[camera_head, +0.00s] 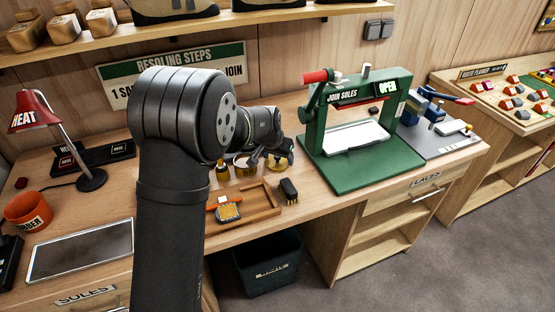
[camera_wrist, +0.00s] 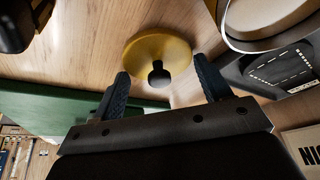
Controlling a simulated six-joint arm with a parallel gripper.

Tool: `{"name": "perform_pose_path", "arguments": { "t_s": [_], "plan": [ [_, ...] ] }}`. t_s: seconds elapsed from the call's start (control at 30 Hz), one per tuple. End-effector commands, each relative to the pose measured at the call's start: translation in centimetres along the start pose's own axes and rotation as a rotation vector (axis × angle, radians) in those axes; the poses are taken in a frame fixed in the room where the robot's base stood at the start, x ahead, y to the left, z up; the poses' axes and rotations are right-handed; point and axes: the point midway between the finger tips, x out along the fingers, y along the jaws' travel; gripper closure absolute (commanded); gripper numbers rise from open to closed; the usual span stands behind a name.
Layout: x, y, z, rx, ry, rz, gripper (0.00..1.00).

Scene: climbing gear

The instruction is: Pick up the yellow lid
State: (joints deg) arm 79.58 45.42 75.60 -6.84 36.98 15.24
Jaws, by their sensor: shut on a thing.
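The yellow lid (camera_wrist: 150,52) is a round disc with a black knob, seen in the wrist view between the two fingers of my gripper (camera_wrist: 162,67). In the head view the lid (camera_head: 287,164) shows at the end of my arm, partly hidden by my gripper. Whether it is clear of the bench top cannot be told.
An open round tin (camera_head: 243,172) stands left of the lid, partly behind my arm. The green sole press (camera_head: 345,180) stands close on the right. In front are a wooden tray (camera_head: 262,211) and a dark brush (camera_head: 288,190). An amber bottle (camera_head: 222,171) stands further left.

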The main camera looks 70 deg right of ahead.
Motion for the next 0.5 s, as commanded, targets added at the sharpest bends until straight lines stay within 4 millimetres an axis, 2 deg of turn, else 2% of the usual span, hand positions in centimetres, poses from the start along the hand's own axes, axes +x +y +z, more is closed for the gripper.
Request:
{"name": "perform_pose_path", "arguments": {
  "t_s": [0.17, 0.4, 0.5],
  "plan": [
    [-0.8, 0.0, -0.4, 0.000, 0.002, -0.001, 0.51],
    [-4.2, 0.1, -1.8, 0.001, 0.004, -0.003, 0.51],
    [-5.6, 2.5, -1.4, 0.004, 0.002, 0.000, 0.51]
  ]
}}
